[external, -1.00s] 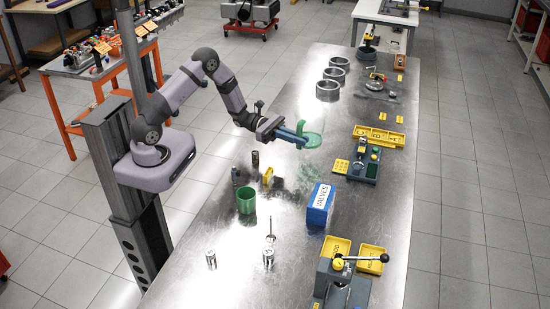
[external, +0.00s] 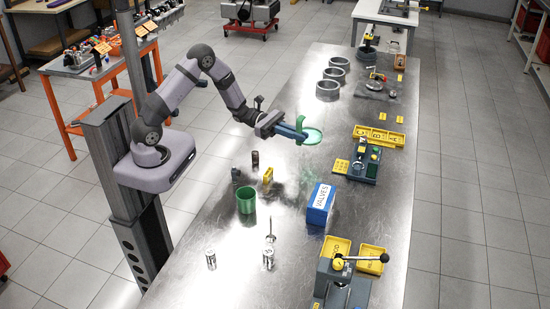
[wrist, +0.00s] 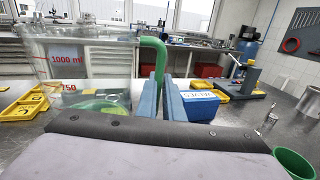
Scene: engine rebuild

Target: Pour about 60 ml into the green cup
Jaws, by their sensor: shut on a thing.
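My gripper (external: 296,130) is shut on the green handle (external: 301,124) of a clear measuring jug, above the far-middle part of the bench. In the wrist view the blue fingers (wrist: 161,100) close around the handle (wrist: 153,55). The jug's clear wall (wrist: 85,65) fills the left side there, with red 1000 ml and 750 marks. Its green part (external: 312,136) shows in the external view; the liquid level cannot be made out. The green cup (external: 246,201) stands upright on the bench, nearer the camera and left of the jug. It also shows in the wrist view (wrist: 294,163), cut off at lower right.
A blue VALVES box (external: 320,204) stands right of the cup. A yellow part (external: 268,176) and a dark cylinder (external: 255,159) stand between jug and cup. Metal pistons (external: 268,257) are in front. A green-and-grey fixture (external: 364,163) is at right.

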